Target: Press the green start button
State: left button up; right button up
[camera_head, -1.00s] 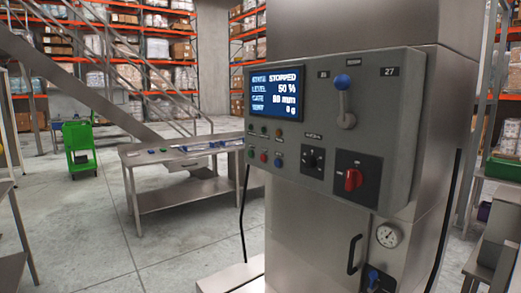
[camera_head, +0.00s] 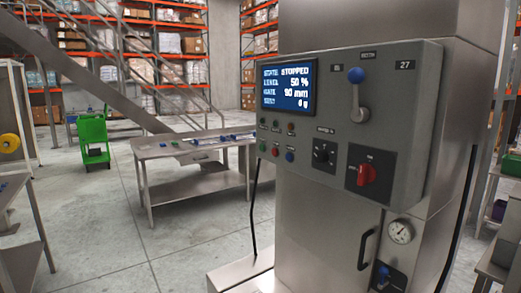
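The grey control panel (camera_head: 334,185) is on the front of a steel machine. A small green button (camera_head: 262,146) is at the left end of the lower row, low on the panel's left side. A red button (camera_head: 275,151) and a blue button (camera_head: 290,156) sit to its right. Small indicator lamps (camera_head: 276,126) form a row above them. The screen (camera_head: 288,87) reads STOPPED, level 50 %. Neither of my grippers is in view.
The panel also has a blue-knobbed lever (camera_head: 356,76), a black selector (camera_head: 321,155) and a red rotary switch (camera_head: 367,175). A steel table (camera_head: 190,187) with small items stands left behind the machine. A green cart (camera_head: 93,138) stands farther back. Open floor (camera_head: 110,240) lies left.

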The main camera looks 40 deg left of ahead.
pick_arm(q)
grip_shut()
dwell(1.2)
